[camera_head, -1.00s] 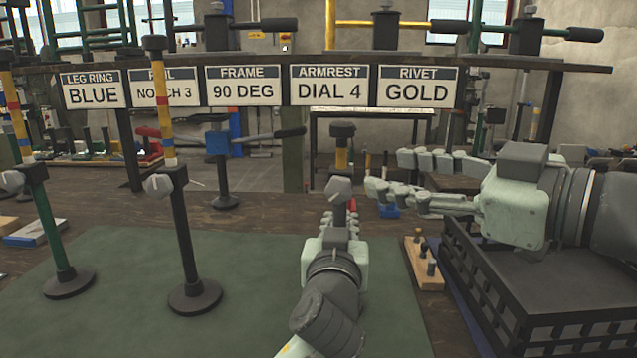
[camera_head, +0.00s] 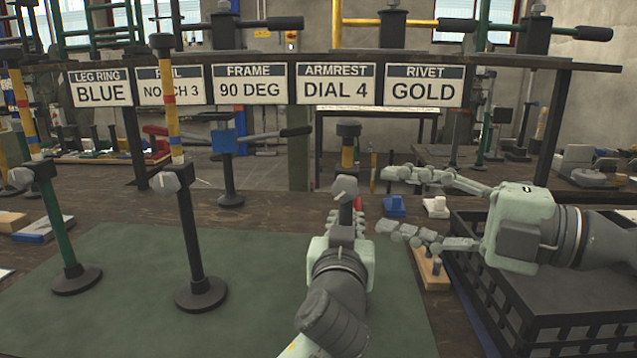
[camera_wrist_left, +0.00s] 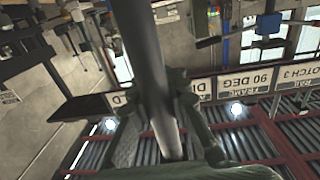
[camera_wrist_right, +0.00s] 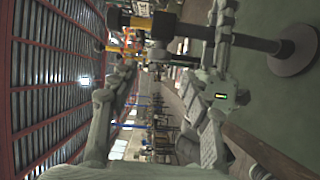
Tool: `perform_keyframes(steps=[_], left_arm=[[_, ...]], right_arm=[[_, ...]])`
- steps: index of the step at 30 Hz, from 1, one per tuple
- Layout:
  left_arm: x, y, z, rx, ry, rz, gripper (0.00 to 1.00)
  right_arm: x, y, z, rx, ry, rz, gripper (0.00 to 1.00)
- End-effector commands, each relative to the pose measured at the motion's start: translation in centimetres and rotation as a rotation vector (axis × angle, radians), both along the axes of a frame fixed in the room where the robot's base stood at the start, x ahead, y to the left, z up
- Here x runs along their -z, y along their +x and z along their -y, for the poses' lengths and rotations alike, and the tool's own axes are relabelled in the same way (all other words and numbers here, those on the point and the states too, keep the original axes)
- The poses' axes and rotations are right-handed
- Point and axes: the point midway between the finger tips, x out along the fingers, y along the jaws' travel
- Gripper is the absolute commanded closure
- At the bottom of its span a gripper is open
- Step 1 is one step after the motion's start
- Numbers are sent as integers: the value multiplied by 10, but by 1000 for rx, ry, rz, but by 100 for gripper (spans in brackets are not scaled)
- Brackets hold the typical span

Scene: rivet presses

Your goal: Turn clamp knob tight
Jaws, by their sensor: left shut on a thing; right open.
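My left gripper is shut on this post below the knob; the left wrist view shows the dark shaft (camera_wrist_left: 150,70) between the fingers. My right gripper (camera_head: 388,201) is open and empty, to the right of the knob and apart from it. In the right wrist view, the post (camera_wrist_right: 250,42) lies across the picture near the fingertips. The left fingers partly hide the post's lower part.
Two similar posts with knobs (camera_head: 165,183) (camera_head: 21,177) stand left on round bases. A black crate (camera_head: 475,290) sits under my right arm. A wooden peg block (camera_head: 432,272) and a blue piece (camera_head: 394,206) lie nearby. A sign rack (camera_head: 320,60) spans the back.

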Motion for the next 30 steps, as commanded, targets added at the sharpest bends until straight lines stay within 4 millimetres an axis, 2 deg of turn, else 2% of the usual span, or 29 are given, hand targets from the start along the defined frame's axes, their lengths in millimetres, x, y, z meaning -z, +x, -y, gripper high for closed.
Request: perform_keyframes(steps=[5, 11, 24, 30], left_arm=[[1, 0, 0, 1, 0, -1, 100], [1, 0, 0, 1, 0, -1, 100], [1, 0, 0, 1, 0, -1, 100], [1, 0, 0, 1, 0, -1, 100]], right_arm=[[0, 3, 1, -1, -11, 62, 52], [-2, 10, -13, -2, -12, 75, 52], [-2, 44, -87, -6, -12, 72, 52], [-2, 53, -103, -3, -14, 71, 52]])
